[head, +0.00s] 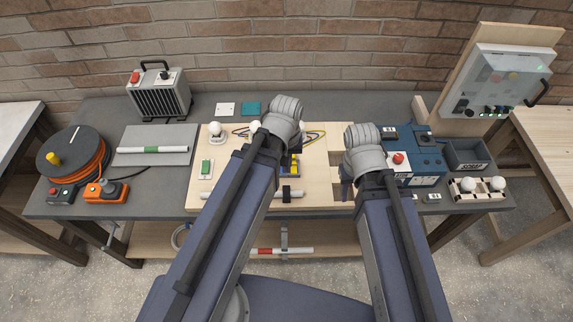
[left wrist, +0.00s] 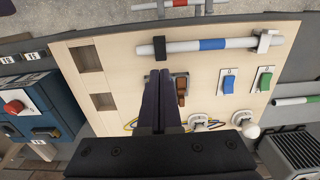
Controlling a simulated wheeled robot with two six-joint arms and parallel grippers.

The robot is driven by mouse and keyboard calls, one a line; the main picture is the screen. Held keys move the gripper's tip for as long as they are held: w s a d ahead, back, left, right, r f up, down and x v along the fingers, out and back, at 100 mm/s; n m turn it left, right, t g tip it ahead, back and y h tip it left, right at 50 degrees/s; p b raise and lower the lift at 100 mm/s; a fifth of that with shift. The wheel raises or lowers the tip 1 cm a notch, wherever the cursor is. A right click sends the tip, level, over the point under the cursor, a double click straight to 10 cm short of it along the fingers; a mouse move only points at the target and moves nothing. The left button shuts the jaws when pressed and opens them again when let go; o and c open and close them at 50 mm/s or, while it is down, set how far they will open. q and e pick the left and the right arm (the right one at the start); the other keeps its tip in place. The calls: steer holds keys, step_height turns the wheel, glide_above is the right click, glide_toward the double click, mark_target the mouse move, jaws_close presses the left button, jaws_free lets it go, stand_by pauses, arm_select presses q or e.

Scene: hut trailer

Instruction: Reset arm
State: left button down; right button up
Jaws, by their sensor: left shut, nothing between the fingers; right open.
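My left arm reaches over the wooden board (head: 318,140) in the head view, and its wrist covers most of the left gripper there. In the left wrist view my left gripper (left wrist: 160,75) is shut, with its dark fingers together and nothing between them. The fingertips appear over the board, beside a brown-orange switch (left wrist: 181,88); whether they touch it I cannot tell.
A blue box with a red button (head: 425,165) stands right of the board, near a grey bin (head: 466,155) and an upright panel (head: 505,80). A cable reel (head: 75,155) and heater (head: 158,92) stand left. A white bar (left wrist: 222,43) with a blue band crosses the board.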

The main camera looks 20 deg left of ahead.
stand_by(0.3)
arm_select(q)
steer(key=s+d+f+m+y+b, duration=0.1)
steer(key=s+d+f+m+b, duration=0.3)
steer(key=d+f+m+b, duration=0.3)
step_height(320, 180, down, 4)
steer(key=b, duration=0.4)
steer(key=shift+s+d+f, duration=0.2)
steer(key=shift+d+f, duration=0.05)
steer(key=shift+d, duration=0.05)
